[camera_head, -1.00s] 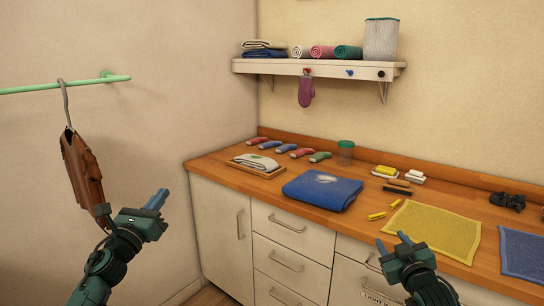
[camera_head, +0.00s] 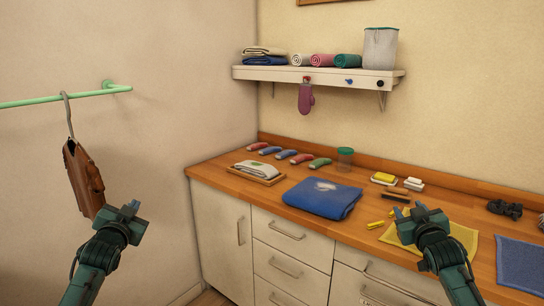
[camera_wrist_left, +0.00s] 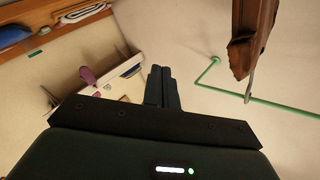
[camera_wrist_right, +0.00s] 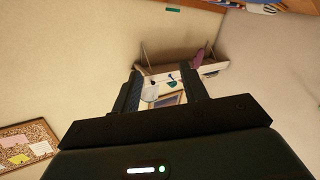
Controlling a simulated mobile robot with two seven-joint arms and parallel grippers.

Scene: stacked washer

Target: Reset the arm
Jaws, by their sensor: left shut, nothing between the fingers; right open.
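My left gripper (camera_head: 130,208) is raised in front of the wall at the left, below and right of the hanging brown garment. In the left wrist view its fingers (camera_wrist_left: 161,87) are together with nothing between them. My right gripper (camera_head: 408,210) is raised in front of the counter and covers part of the yellow cloth in the head view. In the right wrist view its fingers (camera_wrist_right: 166,88) are apart and the gap is empty.
The brown garment (camera_head: 82,180) hangs from a green rail (camera_head: 60,98). The wooden counter (camera_head: 225,163) carries a folded blue cloth (camera_head: 322,198), a yellow cloth (camera_head: 462,236) and a blue mat (camera_head: 520,262). A wall shelf (camera_head: 320,74) holds towels and a basket.

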